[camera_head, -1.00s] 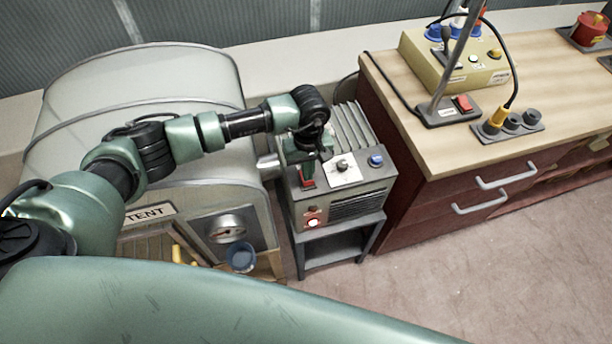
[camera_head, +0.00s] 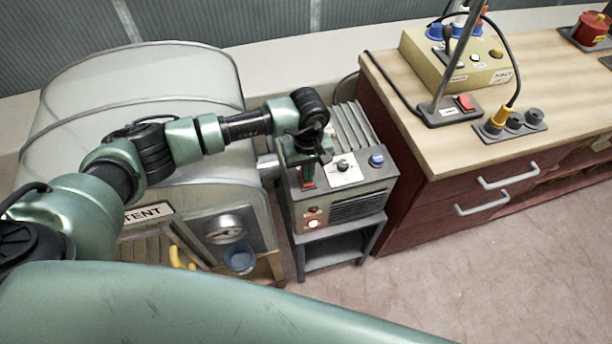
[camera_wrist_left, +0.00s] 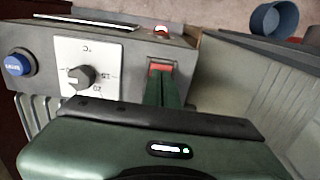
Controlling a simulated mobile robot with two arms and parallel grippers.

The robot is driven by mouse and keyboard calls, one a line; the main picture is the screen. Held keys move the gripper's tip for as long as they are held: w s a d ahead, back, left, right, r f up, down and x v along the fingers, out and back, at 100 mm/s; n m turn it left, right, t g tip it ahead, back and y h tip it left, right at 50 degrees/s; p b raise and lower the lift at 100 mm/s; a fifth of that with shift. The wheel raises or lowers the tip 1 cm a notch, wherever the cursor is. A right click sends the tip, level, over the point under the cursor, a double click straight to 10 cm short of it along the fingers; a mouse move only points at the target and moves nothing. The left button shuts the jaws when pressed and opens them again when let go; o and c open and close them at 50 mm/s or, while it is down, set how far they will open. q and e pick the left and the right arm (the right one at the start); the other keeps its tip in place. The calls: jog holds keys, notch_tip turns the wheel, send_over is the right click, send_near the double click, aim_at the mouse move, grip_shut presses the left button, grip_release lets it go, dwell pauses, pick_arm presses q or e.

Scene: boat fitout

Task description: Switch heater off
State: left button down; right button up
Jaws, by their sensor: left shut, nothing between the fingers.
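The heater (camera_head: 350,205) is a grey box on a small dark stand, with a ribbed duct behind it. Its top panel carries a dial on a white plate (camera_head: 343,168), a blue button (camera_head: 376,160) and a red switch (camera_head: 308,184). A light (camera_head: 313,223) on its front glows. My left gripper (camera_head: 308,170) is shut and points down at the red switch. In the left wrist view the closed green fingers (camera_wrist_left: 163,90) reach the red switch (camera_wrist_left: 161,68), touching or almost touching it. The blue button (camera_wrist_left: 18,64) and dial (camera_wrist_left: 80,77) lie to their left. My right gripper is not in view.
A wooden-topped cabinet (camera_head: 440,140) stands right, bearing a yellow box (camera_head: 455,65) and sockets. The floor in front is free.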

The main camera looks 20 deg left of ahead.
pick_arm(q)
jog(key=shift+r, duration=0.15)
notch_tip(320, 180, up, 7)
jog(key=p, duration=0.3)
dwell(0.4)
jog(key=shift+s, duration=0.1)
dwell(0.3)
